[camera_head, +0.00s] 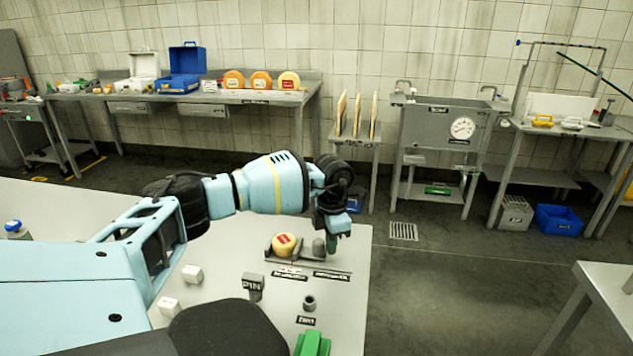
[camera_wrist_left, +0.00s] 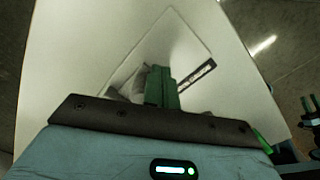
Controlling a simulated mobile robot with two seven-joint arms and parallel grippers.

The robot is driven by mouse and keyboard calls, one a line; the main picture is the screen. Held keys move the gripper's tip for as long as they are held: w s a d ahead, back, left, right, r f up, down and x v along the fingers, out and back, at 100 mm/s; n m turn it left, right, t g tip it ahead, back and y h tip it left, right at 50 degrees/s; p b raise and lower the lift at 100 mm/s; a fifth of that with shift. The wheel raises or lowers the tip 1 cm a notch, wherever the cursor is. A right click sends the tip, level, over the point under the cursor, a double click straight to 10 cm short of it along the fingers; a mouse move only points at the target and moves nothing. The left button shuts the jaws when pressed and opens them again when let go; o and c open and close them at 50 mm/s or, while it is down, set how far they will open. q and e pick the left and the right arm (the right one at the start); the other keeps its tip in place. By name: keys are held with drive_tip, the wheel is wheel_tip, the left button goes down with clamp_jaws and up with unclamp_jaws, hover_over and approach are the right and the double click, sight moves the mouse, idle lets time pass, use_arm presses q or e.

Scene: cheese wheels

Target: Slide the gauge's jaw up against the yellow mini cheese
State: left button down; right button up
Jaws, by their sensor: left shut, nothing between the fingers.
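The yellow mini cheese (camera_head: 284,244) with a red label sits against the grey gauge (camera_head: 300,258) near the far edge of the work table. The gauge's jaw (camera_head: 319,247) is a small grey block right of the cheese, with a visible gap between them. My left gripper (camera_head: 331,243) is shut and empty, its green fingertips pointing down at the right side of the jaw; whether they touch is unclear. In the left wrist view the green fingers (camera_wrist_left: 162,87) hide part of the gauge and the cheese is hidden. A dark part with green tips at that view's right edge may be my right gripper.
The table's right edge is close to the gauge. Bare tabletop lies left of the gauge.

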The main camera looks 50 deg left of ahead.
use_arm(q)
drive_tip(key=shift+w+d, duration=1.05)
drive_tip(key=shift+d, duration=0.2)
use_arm(e)
drive_tip(key=shift+r, duration=0.1)
